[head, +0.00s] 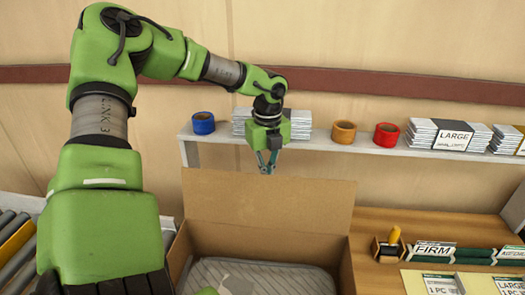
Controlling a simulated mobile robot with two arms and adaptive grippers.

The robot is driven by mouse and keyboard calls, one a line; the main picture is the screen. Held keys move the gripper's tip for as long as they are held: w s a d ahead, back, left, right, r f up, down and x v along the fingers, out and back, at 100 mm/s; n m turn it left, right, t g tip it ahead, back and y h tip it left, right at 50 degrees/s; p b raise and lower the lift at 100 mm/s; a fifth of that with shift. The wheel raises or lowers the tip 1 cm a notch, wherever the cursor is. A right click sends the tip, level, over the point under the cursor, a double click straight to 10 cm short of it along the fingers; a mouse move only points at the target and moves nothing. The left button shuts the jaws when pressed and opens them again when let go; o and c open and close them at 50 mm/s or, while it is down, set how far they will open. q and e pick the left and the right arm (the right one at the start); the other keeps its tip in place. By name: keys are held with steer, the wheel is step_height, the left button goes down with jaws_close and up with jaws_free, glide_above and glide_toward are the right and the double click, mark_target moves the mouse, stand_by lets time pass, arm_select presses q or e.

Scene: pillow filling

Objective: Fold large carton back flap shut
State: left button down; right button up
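The large carton (179,255) stands open at the bottom centre. Its brown back flap (262,205) stands up at the rear edge. My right gripper is not in view. The carton's front is cut off by the frame.
A shelf (345,144) behind the carton holds blue (203,123), orange (343,132) and red (386,135) tape rolls and stacks of labelled packs (450,134). A roller conveyor (14,250) lies at left. The wooden desk (375,222) at right holds a tape dispenser (389,245) and cards.

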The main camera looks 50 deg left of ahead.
mark_target(266, 190)
arm_select(q)
steer(key=shift+s+d+r, duration=0.35)
steer(key=shift+s+d, duration=0.2)
steer(key=shift+s, duration=0.1)
steer(key=shift+s+d+r, duration=0.3)
steer(key=shift+s+d, duration=0.25)
steer(key=shift+s, duration=0.05)
steer(key=s+d+f+b, duration=0.7)
steer(key=s+b, duration=0.3)
steer(key=b, duration=0.5)
steer(key=shift+d+f, duration=0.35)
steer(key=shift+d, duration=0.35)
